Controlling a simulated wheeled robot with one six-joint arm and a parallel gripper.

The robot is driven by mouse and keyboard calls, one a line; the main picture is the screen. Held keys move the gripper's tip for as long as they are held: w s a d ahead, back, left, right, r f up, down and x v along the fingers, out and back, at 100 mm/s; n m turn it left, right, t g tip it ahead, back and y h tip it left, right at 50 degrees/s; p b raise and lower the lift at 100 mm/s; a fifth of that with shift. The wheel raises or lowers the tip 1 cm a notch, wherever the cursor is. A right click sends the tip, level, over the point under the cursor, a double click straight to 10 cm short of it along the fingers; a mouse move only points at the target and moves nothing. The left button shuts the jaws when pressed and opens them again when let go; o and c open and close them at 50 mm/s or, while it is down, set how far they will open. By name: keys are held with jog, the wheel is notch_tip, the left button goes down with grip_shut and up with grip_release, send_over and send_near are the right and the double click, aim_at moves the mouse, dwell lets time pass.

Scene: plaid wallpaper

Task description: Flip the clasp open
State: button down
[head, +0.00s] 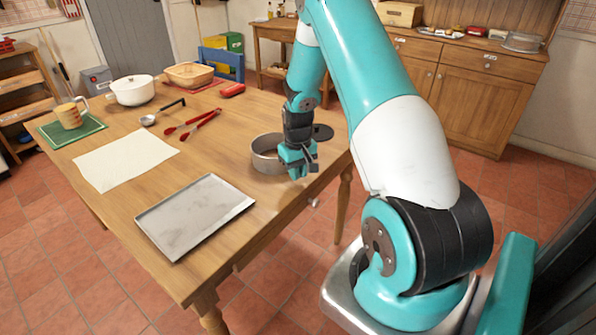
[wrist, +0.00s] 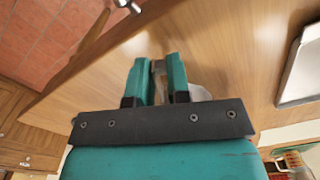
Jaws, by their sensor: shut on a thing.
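A round grey metal pan (head: 264,156) stands near the right edge of the wooden table. My gripper (head: 300,170) is low over the table at the pan's near right side and hides that part of its wall. In the wrist view my gripper (wrist: 159,72) has its two teal fingers nearly parallel, with a small grey piece (wrist: 159,68) between them, which appears to be the clasp. A pale part of the pan (wrist: 200,93) shows just right of the fingers. The clasp's position is hidden by the fingers, so I cannot tell how far it is turned.
A dark round disc (head: 322,132) lies behind the pan. A grey baking sheet (head: 194,214), white paper (head: 125,161), red tongs (head: 194,124), a ladle (head: 162,112) and a white pot (head: 133,90) lie farther left. The table edge is close to my gripper.

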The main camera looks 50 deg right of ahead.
dwell(0.8)
jog(key=c, duration=1.1)
grip_release()
notch_tip(320, 180, up, 17)
jog(key=shift+r, duration=0.2)
